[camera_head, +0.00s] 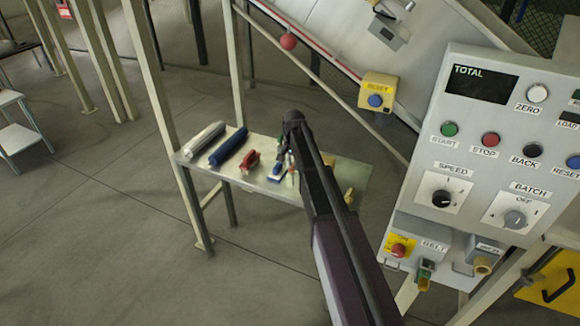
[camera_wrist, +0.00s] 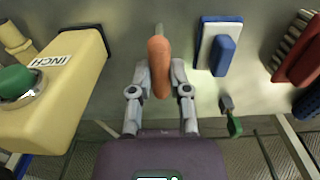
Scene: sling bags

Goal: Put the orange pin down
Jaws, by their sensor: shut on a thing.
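The orange pin (camera_wrist: 158,62) is between the two grey fingers of my gripper (camera_wrist: 160,82) in the wrist view, with a thin grey tip pointing up the picture. My gripper is shut on it. The grey shelf (camera_wrist: 190,92) is behind the pin; whether the pin touches it I cannot tell.
On the shelf are a yellow INCH box with green button (camera_wrist: 60,85), a blue-and-white block (camera_wrist: 221,50), a small green-handled thing (camera_wrist: 233,122) and a red brush (camera_wrist: 303,60). A white roll (camera_head: 204,139) and blue roll (camera_head: 229,147) lie left. A control panel (camera_head: 470,150) stands right.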

